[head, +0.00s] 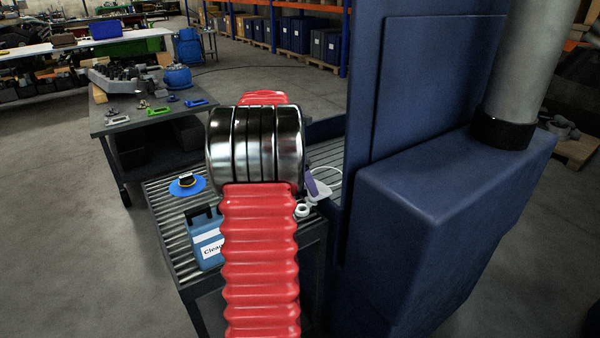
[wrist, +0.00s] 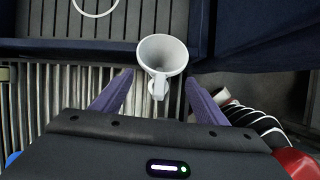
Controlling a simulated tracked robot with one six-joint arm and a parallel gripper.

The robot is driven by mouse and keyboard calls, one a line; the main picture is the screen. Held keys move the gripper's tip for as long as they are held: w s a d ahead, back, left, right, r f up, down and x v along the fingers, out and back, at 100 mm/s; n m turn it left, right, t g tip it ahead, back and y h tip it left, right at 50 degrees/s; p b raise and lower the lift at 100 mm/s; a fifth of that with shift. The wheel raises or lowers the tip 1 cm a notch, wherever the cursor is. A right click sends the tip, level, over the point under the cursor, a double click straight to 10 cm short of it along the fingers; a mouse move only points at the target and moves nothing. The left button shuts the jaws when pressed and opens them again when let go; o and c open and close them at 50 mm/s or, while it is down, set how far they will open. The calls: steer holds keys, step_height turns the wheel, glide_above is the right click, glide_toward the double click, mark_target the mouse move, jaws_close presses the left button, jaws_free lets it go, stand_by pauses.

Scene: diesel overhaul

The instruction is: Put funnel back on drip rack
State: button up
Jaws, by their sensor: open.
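The white funnel (wrist: 162,52) shows in the wrist view with its wide mouth towards the top and its narrow spout towards me. My gripper (wrist: 160,77) is open, its two purple fingers spread on either side of the spout; I cannot tell whether they touch it. In the head view one purple finger of my gripper (head: 318,187) shows beside my red and chrome arm, which hides most of the gripper. A thin white ring (wrist: 96,13) stands out over the dark ribbed surface at the top of the wrist view; I cannot tell if it belongs to the drip rack.
The slatted bench (head: 172,228) holds a blue jug (head: 207,240) with a white label and a blue disc-shaped item (head: 187,186). A large navy cabinet (head: 440,200) stands close on the right. A grey table (head: 130,122) with parts is behind, left.

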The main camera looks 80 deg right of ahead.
mark_target(310, 199)
steer(key=shift+x, duration=3.05)
steer(key=shift+w, duration=0.1)
steer(key=shift+c, duration=0.2)
steer(key=c, duration=1.5)
steer(key=shift+r, duration=1.55)
